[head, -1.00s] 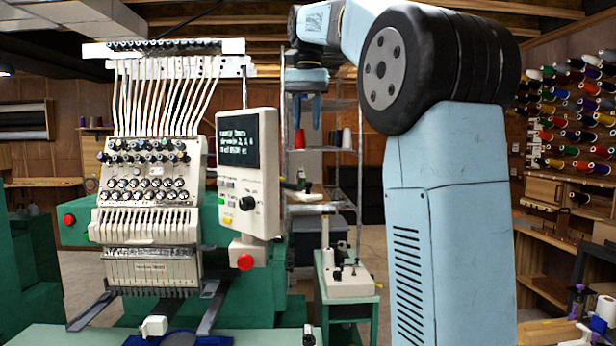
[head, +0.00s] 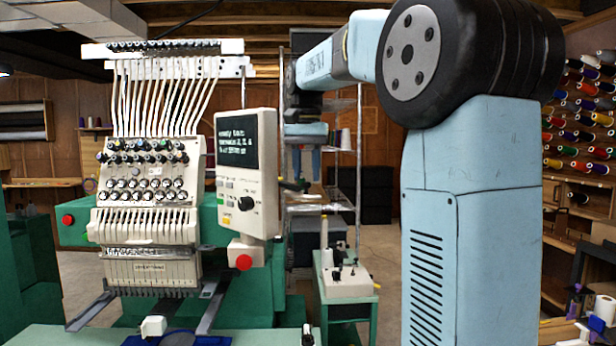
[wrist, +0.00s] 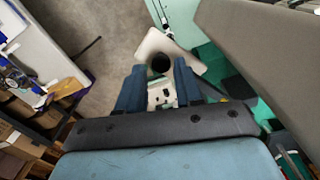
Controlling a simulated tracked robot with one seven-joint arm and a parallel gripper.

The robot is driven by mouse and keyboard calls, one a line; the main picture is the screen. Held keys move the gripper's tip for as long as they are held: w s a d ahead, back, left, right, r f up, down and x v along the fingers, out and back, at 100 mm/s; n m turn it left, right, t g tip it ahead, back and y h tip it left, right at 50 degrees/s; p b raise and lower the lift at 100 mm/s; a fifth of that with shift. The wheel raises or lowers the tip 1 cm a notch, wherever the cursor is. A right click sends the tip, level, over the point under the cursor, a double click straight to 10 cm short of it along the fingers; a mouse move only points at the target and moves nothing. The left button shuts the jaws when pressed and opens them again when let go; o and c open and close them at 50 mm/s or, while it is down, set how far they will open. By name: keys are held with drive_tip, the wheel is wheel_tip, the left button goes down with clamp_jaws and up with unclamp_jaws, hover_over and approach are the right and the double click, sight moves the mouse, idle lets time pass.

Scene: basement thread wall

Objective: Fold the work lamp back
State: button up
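My gripper (head: 303,164) hangs with its fingers pointing down, right of the embroidery machine's control panel. Its two blue fingers (wrist: 159,72) are apart in the wrist view, with nothing visibly clamped. A dark, slim part (head: 294,186), which may be the work lamp's arm or handle, sticks out beside the panel just below the fingertips. In the wrist view a pale, flat piece with a round black knob (wrist: 160,63) shows between and beyond the fingertips; it may be the lamp head. I cannot tell its distance or whether the fingers touch it.
The control panel (head: 247,175) stands close left of my gripper. A white box with knobs (head: 348,281) sits on a green stand below. A wire shelf (head: 358,150) is behind. Thread cones (head: 580,125) line the right wall. Open floor shows beyond the stand.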

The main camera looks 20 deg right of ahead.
drive_tip(key=shift+f, duration=0.85)
clamp_jaws()
